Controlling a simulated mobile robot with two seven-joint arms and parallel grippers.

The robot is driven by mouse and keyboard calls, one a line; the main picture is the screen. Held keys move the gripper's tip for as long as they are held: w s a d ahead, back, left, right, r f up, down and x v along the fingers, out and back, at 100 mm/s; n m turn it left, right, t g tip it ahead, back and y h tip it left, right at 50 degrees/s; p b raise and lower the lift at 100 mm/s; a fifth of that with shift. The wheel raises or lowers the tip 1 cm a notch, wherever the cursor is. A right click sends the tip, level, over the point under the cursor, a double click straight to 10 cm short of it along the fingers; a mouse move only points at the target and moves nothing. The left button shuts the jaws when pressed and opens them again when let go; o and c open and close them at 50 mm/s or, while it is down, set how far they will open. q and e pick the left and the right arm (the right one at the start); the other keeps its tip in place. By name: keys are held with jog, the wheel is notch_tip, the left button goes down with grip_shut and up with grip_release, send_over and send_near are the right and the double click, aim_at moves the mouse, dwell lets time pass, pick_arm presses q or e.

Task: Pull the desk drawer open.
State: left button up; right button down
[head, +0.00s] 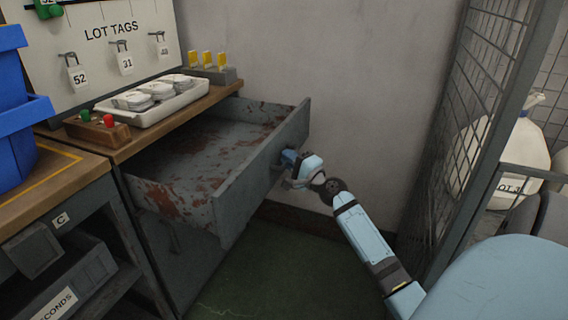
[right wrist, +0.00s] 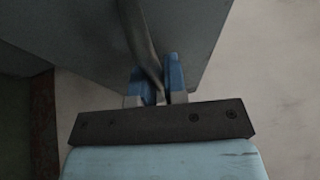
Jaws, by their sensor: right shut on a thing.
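The desk drawer (head: 245,180) is grey and rust-stained, and it stands pulled well out from the desk under the wooden top. Its inside looks empty. My right gripper (head: 287,164) is at the drawer's front face and shut on the drawer handle. In the right wrist view the blue fingers (right wrist: 160,80) close around the dark bar of the handle (right wrist: 141,45), with the grey drawer front behind it. The gripper covers part of the handle in the head view. My left gripper is not in view.
On the desk top (head: 215,95) stand a white tray (head: 165,110) of pale bundles and a button box (head: 97,131). Blue bins (head: 15,120) are at the left. A wire mesh cage (head: 480,100) stands at the right. The green floor (head: 290,270) before the drawer is clear.

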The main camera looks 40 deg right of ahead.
dwell(0.3)
jog(key=c, duration=1.5)
grip_release()
jog(key=shift+o, duration=0.2)
jog(key=s+f, duration=0.1)
jog(key=s, duration=0.6)
jog(key=shift+s+f, duration=0.2)
jog(key=shift+s, duration=0.05)
jog(key=shift+a, duration=0.1)
